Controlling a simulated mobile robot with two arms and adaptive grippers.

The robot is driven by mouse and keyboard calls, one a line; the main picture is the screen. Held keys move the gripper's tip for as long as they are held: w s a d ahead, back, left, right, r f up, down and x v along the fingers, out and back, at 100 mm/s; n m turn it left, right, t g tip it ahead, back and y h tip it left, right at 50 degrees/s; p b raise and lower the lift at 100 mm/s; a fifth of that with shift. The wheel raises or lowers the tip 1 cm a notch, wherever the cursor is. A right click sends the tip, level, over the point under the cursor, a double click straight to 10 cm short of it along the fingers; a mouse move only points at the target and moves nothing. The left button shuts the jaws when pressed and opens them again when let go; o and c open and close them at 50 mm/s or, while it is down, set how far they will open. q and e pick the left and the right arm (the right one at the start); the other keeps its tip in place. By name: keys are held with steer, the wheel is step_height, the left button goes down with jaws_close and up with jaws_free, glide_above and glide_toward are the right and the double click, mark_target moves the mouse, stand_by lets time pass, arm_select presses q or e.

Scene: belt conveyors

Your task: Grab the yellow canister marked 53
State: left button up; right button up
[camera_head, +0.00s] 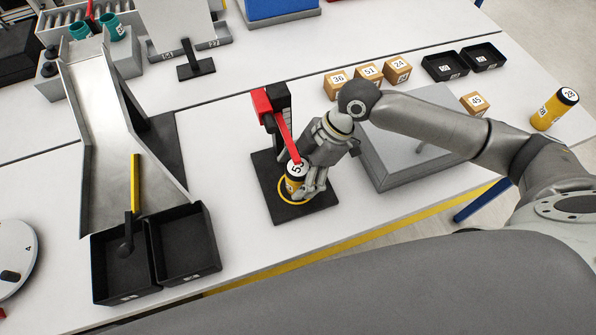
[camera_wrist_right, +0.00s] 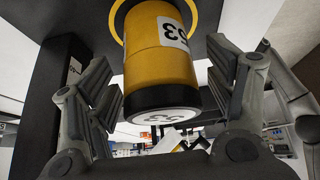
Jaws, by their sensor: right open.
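The yellow canister marked 53 (camera_head: 295,173) stands upright on a black base plate (camera_head: 270,200) with a yellow ring, and has a black band and a white top label. My right gripper (camera_head: 315,182) is at the canister, on its right side. In the right wrist view the canister (camera_wrist_right: 160,55) fills the middle, and the open fingers of my right gripper (camera_wrist_right: 165,95) stand on both sides of it, with a gap visible at the left. A red bar of the stand (camera_head: 284,135) reaches down to the canister's top. My left gripper is not in view.
A black and red post (camera_head: 280,100) rises behind the canister. A grey box (camera_head: 400,170) stands to the right, under my right arm. A metal chute (camera_head: 110,120) and black bins (camera_head: 185,245) lie to the left. Another yellow canister (camera_head: 553,108) stands far right.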

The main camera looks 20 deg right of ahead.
mark_target(286, 186)
steer(key=x, duration=0.3)
steer(key=shift+a+p, duration=0.15)
steer(key=shift+p, duration=0.2)
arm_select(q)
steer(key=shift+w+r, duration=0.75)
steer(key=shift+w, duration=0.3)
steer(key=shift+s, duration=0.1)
arm_select(e)
steer(key=c, duration=0.7)
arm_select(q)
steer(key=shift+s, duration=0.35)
arm_select(e)
steer(key=c, duration=0.5)
steer(key=shift+c, duration=0.6)
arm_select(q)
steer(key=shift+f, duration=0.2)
arm_select(e)
steer(key=shift+r, duration=0.15)
